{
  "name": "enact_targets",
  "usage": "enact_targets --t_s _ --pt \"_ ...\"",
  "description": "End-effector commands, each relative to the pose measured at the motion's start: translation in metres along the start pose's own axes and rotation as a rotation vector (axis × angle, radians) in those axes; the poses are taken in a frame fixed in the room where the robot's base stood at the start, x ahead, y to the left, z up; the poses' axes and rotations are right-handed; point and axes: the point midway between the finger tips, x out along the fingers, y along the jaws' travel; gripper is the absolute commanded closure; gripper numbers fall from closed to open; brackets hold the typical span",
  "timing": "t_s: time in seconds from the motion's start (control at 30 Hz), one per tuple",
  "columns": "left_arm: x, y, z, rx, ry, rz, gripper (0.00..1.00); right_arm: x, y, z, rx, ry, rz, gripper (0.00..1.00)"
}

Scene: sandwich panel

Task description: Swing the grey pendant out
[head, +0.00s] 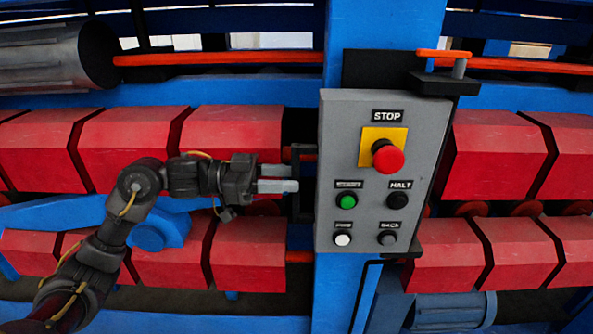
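The grey pendant (333,170) is a box with buttons and labels, mounted in front of a blue upright post right of the middle in the head view. A dark handle (305,151) juts from its left side. My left gripper (292,180) points right, with its pale fingertips at this handle. The two fingers show close together, one above the other. I cannot tell whether they are around the handle or only beside it, nor whether they grip it. My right gripper is out of view.
The pendant face carries a red stop button (388,157) on a yellow plate, a green button (347,201), and black, white and grey buttons. A black bracket with an orange-topped pin (445,54) sits at its upper right. Red rollers (235,140) and blue beams lie behind.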

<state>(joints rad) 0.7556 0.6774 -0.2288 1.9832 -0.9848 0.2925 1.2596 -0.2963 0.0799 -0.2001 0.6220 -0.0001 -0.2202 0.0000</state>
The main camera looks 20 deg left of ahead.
Motion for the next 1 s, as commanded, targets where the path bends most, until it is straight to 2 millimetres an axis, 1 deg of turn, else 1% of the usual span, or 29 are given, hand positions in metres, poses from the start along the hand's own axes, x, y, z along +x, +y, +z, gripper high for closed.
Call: enact_targets --t_s 0.03,0.1,0.2,0.33,0.53,0.57,0.8,0.83,1.0 --pt "0.007 0.000 -0.002 -0.001 0.001 0.001 0.64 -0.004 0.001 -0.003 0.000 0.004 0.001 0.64" --pt "0.015 0.000 -0.002 0.000 0.002 0.001 0.64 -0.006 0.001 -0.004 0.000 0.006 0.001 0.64" --pt "0.021 0.000 -0.001 0.000 0.000 -0.001 0.64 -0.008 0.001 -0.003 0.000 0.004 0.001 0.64" --pt "0.025 0.000 0.000 0.000 0.000 -0.001 0.64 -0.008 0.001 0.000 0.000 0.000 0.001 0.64" --pt "0.024 0.000 0.001 0.000 0.000 -0.001 0.64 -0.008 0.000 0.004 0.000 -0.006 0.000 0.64" --pt "0.024 0.000 0.001 0.000 0.000 -0.002 0.66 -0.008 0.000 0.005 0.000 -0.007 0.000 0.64" --pt "0.024 0.000 0.001 0.000 0.000 -0.002 0.98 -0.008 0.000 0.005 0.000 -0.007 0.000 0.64" --pt "0.024 0.000 0.001 0.000 0.000 -0.002 1.00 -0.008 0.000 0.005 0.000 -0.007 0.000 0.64" --pt "0.024 0.000 0.001 0.000 0.000 -0.002 1.00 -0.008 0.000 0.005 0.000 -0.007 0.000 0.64"
